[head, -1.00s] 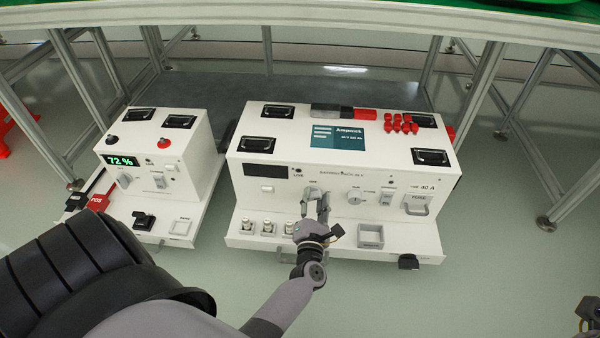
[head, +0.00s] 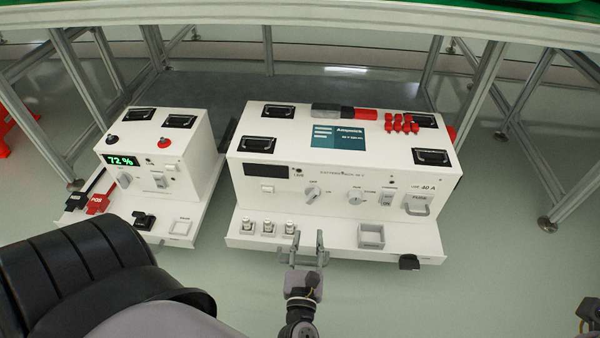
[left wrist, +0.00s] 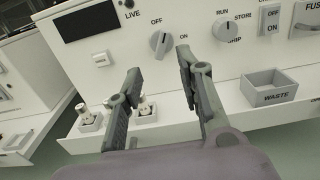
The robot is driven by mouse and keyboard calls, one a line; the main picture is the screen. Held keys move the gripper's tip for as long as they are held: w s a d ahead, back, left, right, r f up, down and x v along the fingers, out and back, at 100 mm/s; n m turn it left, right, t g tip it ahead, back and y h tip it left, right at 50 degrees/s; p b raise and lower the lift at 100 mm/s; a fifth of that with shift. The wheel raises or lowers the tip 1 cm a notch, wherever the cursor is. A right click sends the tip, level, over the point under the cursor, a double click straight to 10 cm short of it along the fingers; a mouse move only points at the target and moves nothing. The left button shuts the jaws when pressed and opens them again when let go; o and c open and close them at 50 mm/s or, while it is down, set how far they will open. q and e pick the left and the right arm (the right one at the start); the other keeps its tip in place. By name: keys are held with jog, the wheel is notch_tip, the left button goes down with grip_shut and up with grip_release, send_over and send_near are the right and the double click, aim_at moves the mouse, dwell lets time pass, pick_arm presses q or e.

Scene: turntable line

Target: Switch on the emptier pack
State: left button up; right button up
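The large white pack (head: 335,175) has a dark display (head: 259,171). The smaller pack (head: 185,190) at left has a lit display (head: 122,160) reading 72 %. The large pack's OFF/ON knob (head: 312,194) also shows in the left wrist view (left wrist: 160,44); its exact setting is unclear. A RUN/STORE/SHIP knob (left wrist: 198,78) and an OFF/ON rocker switch (left wrist: 270,19) are to its right. My left gripper (head: 307,247) is open and empty in front of the large pack, below the OFF/ON knob and apart from it. A part of my right arm shows at the lower right edge; its fingers are unclear.
The large pack's front ledge holds several small fittings in sockets (head: 268,228) and a WASTE bin (head: 371,236). A fuse handle (head: 416,205) is at the panel's right. Red caps (head: 403,124) lie on top. Table legs stand behind; floor in front is clear.

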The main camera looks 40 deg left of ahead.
pick_arm(q)
jog(key=s+d+m+g+h+p, duration=0.15)
jog(key=d+m+h+p, duration=0.3)
jog(key=m+p, duration=0.45)
jog(key=s+d+m+t+h+p, duration=0.1)
jog(key=s+d+m+h+p, duration=0.3)
jog(key=m+p, duration=0.5)
jog(key=s+d+f+m+g+h+p, duration=0.1)
jog(key=s+m+g+h+p, duration=0.1)
jog(key=s+m+g+p, duration=0.5)
jog(key=s+m+p, duration=0.3)
jog(key=m+p, duration=0.3)
jog(key=m, duration=0.3)
jog(key=shift+m+h, duration=0.3)
jog(key=shift+h, duration=0.05)
jog(key=shift+o, duration=0.5)
jog(key=shift+d, duration=0.1)
